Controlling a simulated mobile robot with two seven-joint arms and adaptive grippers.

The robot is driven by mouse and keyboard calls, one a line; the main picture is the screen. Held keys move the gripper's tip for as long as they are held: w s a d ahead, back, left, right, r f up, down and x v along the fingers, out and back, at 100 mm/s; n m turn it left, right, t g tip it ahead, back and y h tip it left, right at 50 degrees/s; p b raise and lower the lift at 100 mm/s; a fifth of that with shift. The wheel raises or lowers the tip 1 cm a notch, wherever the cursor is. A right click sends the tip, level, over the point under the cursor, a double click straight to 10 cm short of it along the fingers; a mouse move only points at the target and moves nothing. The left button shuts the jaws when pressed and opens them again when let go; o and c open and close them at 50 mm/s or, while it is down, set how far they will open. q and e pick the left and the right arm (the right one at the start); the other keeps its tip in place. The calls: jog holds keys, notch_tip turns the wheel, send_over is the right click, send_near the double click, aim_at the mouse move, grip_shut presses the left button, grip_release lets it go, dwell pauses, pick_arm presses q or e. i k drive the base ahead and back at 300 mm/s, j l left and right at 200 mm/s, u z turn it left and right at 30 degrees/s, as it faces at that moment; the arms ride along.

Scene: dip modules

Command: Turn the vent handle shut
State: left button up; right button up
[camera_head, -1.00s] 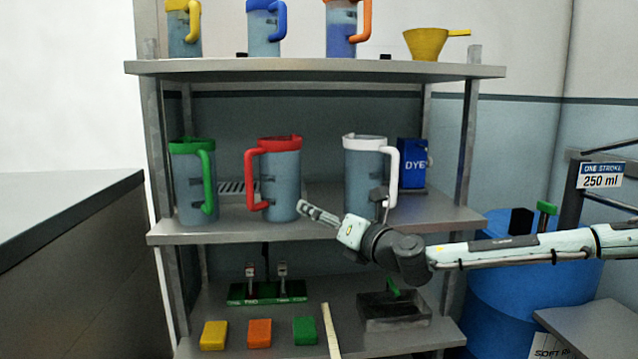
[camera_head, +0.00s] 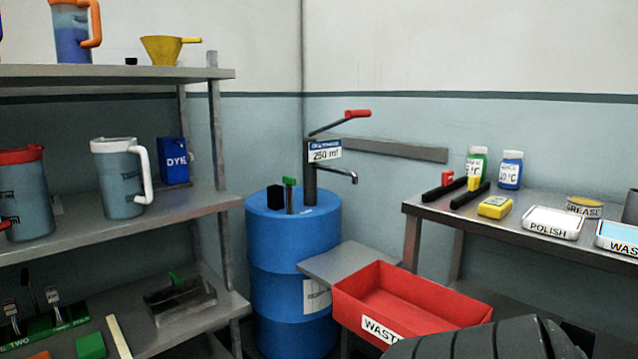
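A blue drum (camera_head: 290,250) stands in the corner between the shelf and the side bench. On its top is a small upright stem with a green handle (camera_head: 289,181), likely the vent handle; its exact turn is too small to tell. It stands next to a black block (camera_head: 275,197) and left of the dark pump post (camera_head: 310,180). The pump has a red-gripped lever (camera_head: 357,114), a spout (camera_head: 345,175) and a "250 ml" sign (camera_head: 325,151). Neither of my grippers is in view; only a dark part of my arm shows at the bottom right.
A shelf (camera_head: 225,205) with jugs, a blue dye box (camera_head: 173,160) and a yellow funnel (camera_head: 165,48) stands left of the drum. A red waste bin (camera_head: 460,301) and a small grey stand (camera_head: 335,262) are in front right. A bench (camera_head: 425,208) with bottles is at right.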

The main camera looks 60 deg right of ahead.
aim_at(290, 182)
jog(key=j+z, duration=0.1)
jog(key=z, duration=1.7)
